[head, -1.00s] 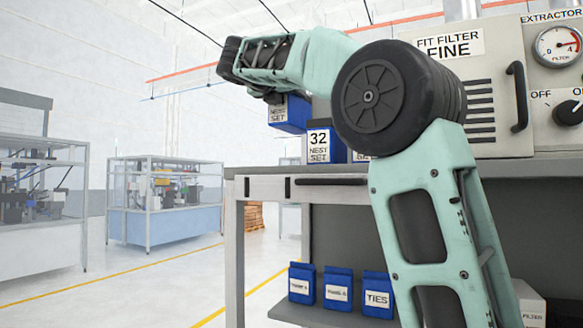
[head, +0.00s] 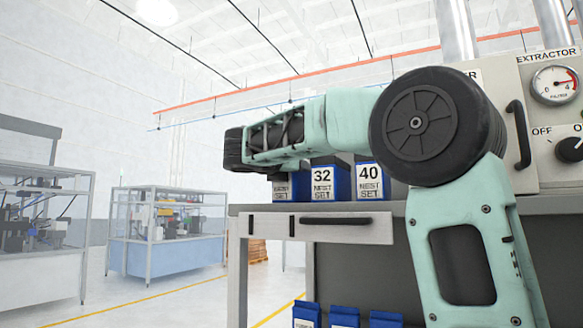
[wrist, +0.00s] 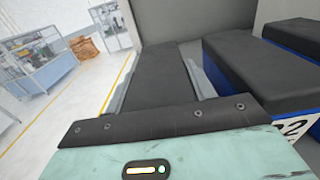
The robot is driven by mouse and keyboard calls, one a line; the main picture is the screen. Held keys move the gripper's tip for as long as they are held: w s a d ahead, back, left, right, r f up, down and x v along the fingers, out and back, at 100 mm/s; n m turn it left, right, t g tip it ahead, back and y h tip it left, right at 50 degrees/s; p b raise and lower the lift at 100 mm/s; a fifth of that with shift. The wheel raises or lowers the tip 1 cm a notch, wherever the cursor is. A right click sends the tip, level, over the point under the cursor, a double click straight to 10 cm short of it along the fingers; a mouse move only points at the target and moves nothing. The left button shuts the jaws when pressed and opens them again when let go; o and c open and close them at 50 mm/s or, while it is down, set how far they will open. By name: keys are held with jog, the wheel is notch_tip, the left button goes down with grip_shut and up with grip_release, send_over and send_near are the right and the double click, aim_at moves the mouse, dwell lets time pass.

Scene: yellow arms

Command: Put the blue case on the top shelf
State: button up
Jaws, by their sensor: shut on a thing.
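The blue case (head: 281,191) has a dark top and a white label reading "NEST SET"; its upper part is hidden behind my wrist in the head view. My gripper (head: 271,175) is shut on it from above. In the wrist view its dark top (wrist: 160,75) lies between my two grey fingers. It is beside the blue case marked 32 (head: 326,180) on the bench's top shelf (head: 262,208), with a narrow gap between them. Its base looks about level with its neighbour's; I cannot tell whether it touches the surface.
Another blue case marked 40 (head: 370,181) stands right of 32. Blue cases (head: 344,315) stand on the lower shelf. A drawer (head: 330,227) is under the top. The extractor cabinet (head: 540,120) is at right. Open floor lies left of the bench.

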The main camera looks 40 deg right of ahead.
jog(key=shift+f, duration=0.1)
jog(key=o, duration=1.3)
jog(key=shift+b+v, duration=2.35)
jog(key=shift+v, duration=3.65)
